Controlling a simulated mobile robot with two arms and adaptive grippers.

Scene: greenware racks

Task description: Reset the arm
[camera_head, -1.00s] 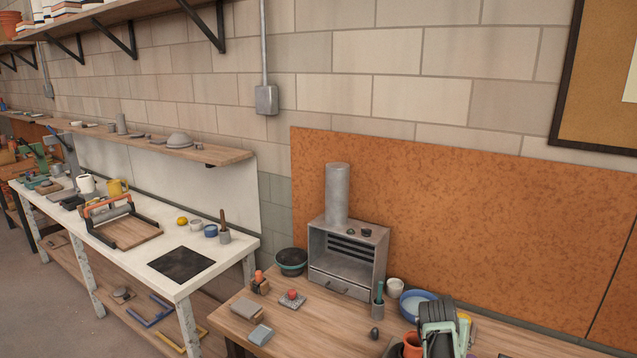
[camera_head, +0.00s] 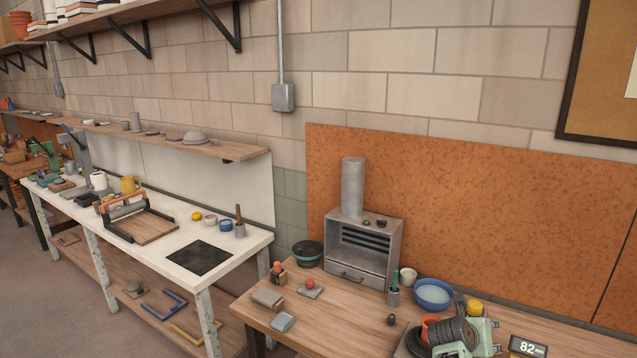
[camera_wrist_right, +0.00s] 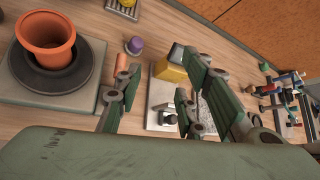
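My right gripper (camera_head: 466,335) is at the bottom of the head view, over the wooden bench (camera_head: 335,318). It also shows in the right wrist view (camera_wrist_right: 165,98), where its dark green fingers stand apart with nothing held between them. Below the fingers in that view is a pale flat device (camera_wrist_right: 158,98) with a small grey part, partly hidden. An orange pot (camera_wrist_right: 46,36) stands upright on a dark round disc to the left of the fingers, clear of them. My left gripper is not in either view.
A blue bowl (camera_head: 433,293), a grey metal box with a pipe (camera_head: 363,245) and a lit display (camera_head: 527,346) stand near my right gripper. A yellow object (camera_wrist_right: 170,72) and a purple-topped jar (camera_wrist_right: 134,45) lie beyond the fingers. A white table (camera_head: 175,262) stands to the left.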

